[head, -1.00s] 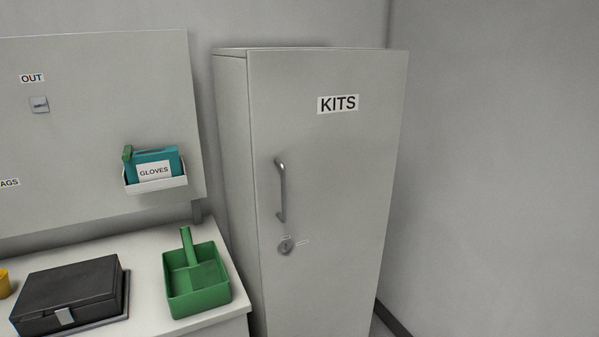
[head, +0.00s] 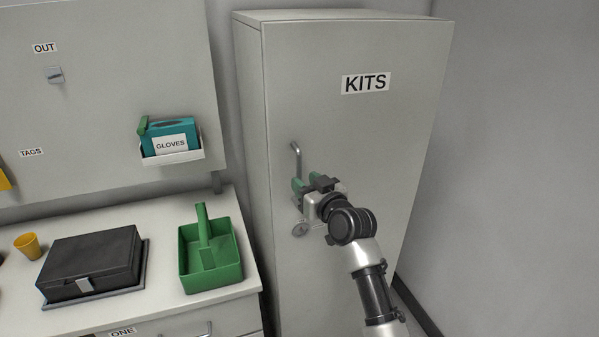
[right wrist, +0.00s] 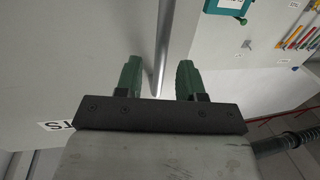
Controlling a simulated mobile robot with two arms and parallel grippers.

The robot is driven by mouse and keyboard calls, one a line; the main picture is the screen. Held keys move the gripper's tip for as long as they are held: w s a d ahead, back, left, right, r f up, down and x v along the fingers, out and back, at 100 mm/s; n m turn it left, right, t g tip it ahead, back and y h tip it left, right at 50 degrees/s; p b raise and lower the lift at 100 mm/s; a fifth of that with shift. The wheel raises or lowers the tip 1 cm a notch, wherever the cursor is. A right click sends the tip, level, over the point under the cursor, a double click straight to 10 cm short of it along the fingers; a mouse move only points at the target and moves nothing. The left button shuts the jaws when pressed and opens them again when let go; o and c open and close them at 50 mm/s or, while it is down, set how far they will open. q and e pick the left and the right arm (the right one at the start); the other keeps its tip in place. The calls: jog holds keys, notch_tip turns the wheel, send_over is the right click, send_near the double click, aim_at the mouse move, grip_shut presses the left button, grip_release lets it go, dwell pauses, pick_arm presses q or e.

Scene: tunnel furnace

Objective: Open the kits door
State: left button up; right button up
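The grey KITS cabinet door (head: 350,130) is shut, with its label (head: 366,83) near the top. Its vertical metal handle (head: 296,160) is on the door's left side, its lower part hidden by my right gripper (head: 308,184). In the right wrist view the handle (right wrist: 163,45) runs between the two green fingers of my open right gripper (right wrist: 158,72), with a gap on each side. A round lock (head: 300,229) sits below the handle. My left gripper is out of view.
Left of the cabinet, a white counter (head: 165,270) carries a green tray (head: 212,265), a black case (head: 92,262) and a yellow cup (head: 28,245). A gloves holder (head: 172,155) hangs on the panel above. A bare wall stands at right.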

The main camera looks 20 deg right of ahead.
aim_at(301, 178)
jog(key=shift+x, duration=1.75)
grip_shut()
